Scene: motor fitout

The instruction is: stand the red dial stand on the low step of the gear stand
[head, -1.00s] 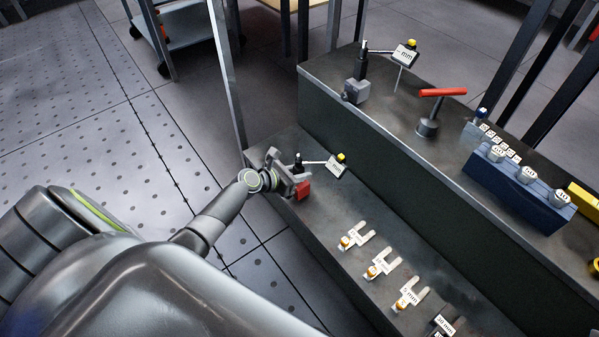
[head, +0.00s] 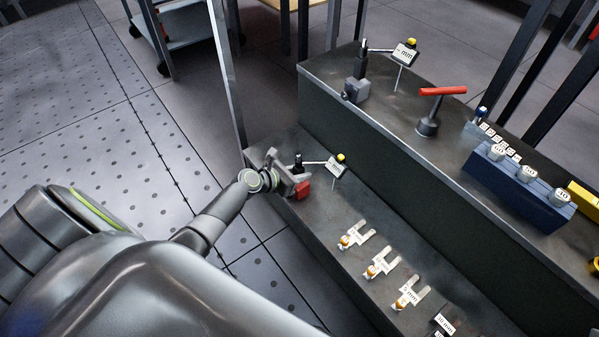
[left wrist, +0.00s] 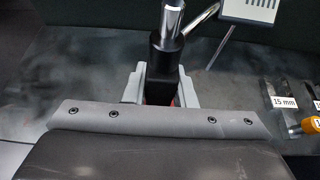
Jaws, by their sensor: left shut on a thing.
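The red dial stand (head: 303,190) is at the far left end of the low step (head: 318,221) of the gear stand. It has a red base, a dark post and an arm with a white mm dial block. It looks upright; whether its base touches the step I cannot tell. My left gripper (head: 286,180) is shut on it. In the left wrist view the gripper's fingers (left wrist: 161,88) sit on both sides of the dark post (left wrist: 165,60), and the base is mostly hidden. My right gripper is not in view.
Several small gauges with white labels (head: 382,263) lie along the low step to the right. The high step carries a grey dial stand (head: 357,88), a red-handled tool (head: 429,122) and a blue block (head: 518,188). Bare step lies between the red stand and the gauges.

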